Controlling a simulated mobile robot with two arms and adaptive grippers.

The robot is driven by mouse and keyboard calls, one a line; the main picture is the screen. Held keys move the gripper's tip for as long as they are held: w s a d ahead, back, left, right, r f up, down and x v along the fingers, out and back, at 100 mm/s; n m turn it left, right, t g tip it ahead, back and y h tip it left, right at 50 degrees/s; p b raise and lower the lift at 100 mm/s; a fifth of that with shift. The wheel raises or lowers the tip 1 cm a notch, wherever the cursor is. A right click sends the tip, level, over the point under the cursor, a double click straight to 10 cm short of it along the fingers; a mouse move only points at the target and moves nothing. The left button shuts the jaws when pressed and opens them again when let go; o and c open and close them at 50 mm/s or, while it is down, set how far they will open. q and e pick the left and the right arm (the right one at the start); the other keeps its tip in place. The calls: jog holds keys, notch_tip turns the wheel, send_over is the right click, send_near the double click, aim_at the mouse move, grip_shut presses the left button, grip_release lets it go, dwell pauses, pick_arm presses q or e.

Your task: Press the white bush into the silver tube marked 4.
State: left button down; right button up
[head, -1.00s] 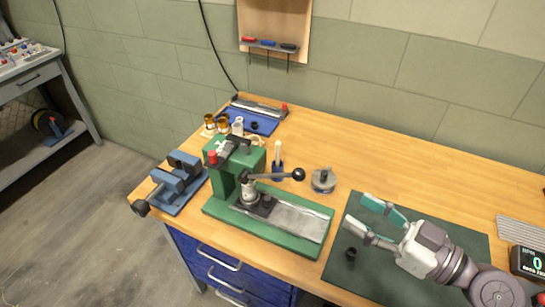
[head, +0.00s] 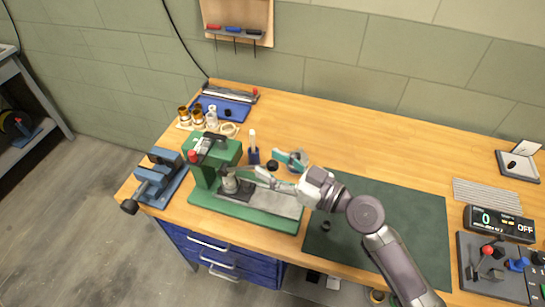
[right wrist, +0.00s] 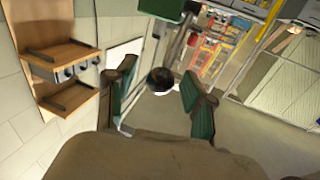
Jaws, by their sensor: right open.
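The green press (head: 206,163) stands at the left of the bench, its lever ending in a black ball knob (head: 272,165). A silver cylindrical part (head: 229,184) shows under the press head; I cannot tell whether it is the tube, and no number is readable. A small white piece (head: 212,112), possibly a bush, stands by gold-coloured pieces (head: 183,114) behind the press. My right gripper (head: 268,162) is open, its fingers on either side of the knob. The right wrist view shows the knob (right wrist: 161,80) between the open fingers; contact is unclear. My left gripper is out of view.
A blue vise (head: 156,176) stands left of the press. A blue holder with a white stick (head: 253,146) stands behind the lever. A small black part (head: 326,226) lies on the dark green mat (head: 400,215), which is otherwise largely clear. A control box (head: 490,265) sits far right.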

jog(key=shift+w+a, duration=0.15)
jog(key=shift+c, duration=0.2)
grip_shut()
jog(key=f+b, duration=0.1)
jog(key=b, duration=0.3)
jog(key=shift+f, duration=0.1)
jog(key=shift+b, duration=0.4)
